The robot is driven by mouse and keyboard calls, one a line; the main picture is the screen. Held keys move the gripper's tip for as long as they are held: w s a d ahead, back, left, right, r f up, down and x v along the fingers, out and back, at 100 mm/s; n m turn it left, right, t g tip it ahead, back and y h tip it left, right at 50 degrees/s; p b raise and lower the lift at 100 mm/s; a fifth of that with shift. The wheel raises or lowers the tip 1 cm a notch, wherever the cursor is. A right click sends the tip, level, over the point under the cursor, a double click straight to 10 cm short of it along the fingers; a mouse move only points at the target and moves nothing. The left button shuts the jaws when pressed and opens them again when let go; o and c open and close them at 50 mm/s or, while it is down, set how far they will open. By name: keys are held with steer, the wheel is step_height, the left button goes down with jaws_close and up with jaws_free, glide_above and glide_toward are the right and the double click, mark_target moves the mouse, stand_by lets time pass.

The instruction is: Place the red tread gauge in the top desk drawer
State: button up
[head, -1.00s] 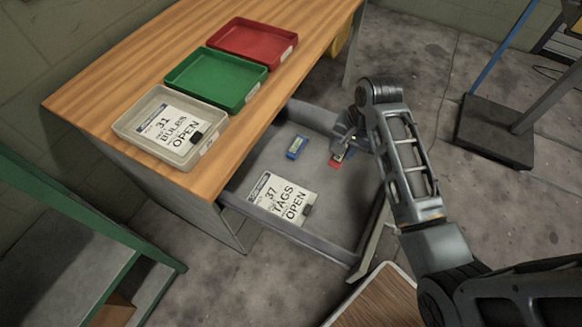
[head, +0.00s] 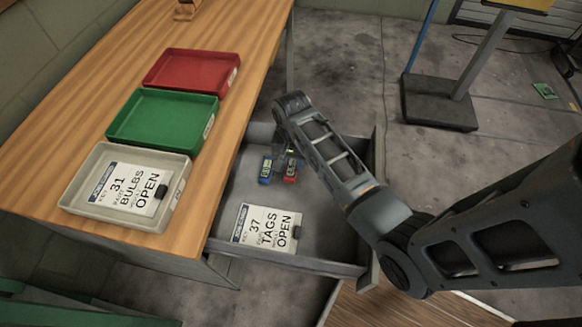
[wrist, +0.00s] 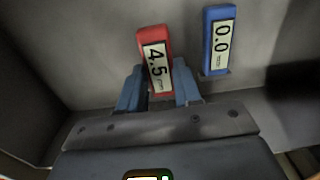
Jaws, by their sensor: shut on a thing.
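The red tread gauge (wrist: 152,42) shows a "4.5" display in the wrist view, and its lower end is between the blue fingers of my gripper (wrist: 159,90), which is shut on it. In the head view the red gauge (head: 291,172) is inside the open desk drawer (head: 240,190), beside a blue gauge. My gripper (head: 287,157) reaches down into the drawer there and is partly hidden by my arm. I cannot tell whether the red gauge touches the drawer floor.
A blue gauge (head: 265,170) reading "0.0" (wrist: 219,40) lies just beside the red one. A "37 TAGS OPEN" card (head: 268,228) lies at the drawer's near end. Red (head: 236,60), green (head: 213,103) and grey (head: 178,205) trays stand on the desk (head: 105,85).

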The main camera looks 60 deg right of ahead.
mark_target(292, 166)
steer(key=shift+f, duration=1.3)
steer(key=o, duration=1)
steer(key=shift+o, duration=0.2)
step_height(292, 166, up, 12)
steer(key=p, duration=0.1)
steer(key=s+a+f+n+t+h, duration=0.2)
steer(key=s+a+n+t, duration=0.5)
steer(key=s+a, duration=0.4)
steer(key=s+a+r+n+t, duration=0.2)
steer(key=s+r, duration=0.2)
steer(key=r, duration=0.3)
steer(key=s+a+r+n+t+y, duration=0.1)
steer(key=s+a+r+n+t, duration=0.1)
steer(key=r, duration=0.5)
steer(key=s+a+r+n+t+y, duration=0.1)
steer(key=s+a+r+n+t, duration=0.2)
steer(key=s+r, duration=0.3)
step_height(292, 166, up, 2)
steer(key=shift+s+a+r+t, duration=0.1)
steer(key=shift+s+a+t, duration=0.25)
steer(key=shift+a+t, duration=0.2)
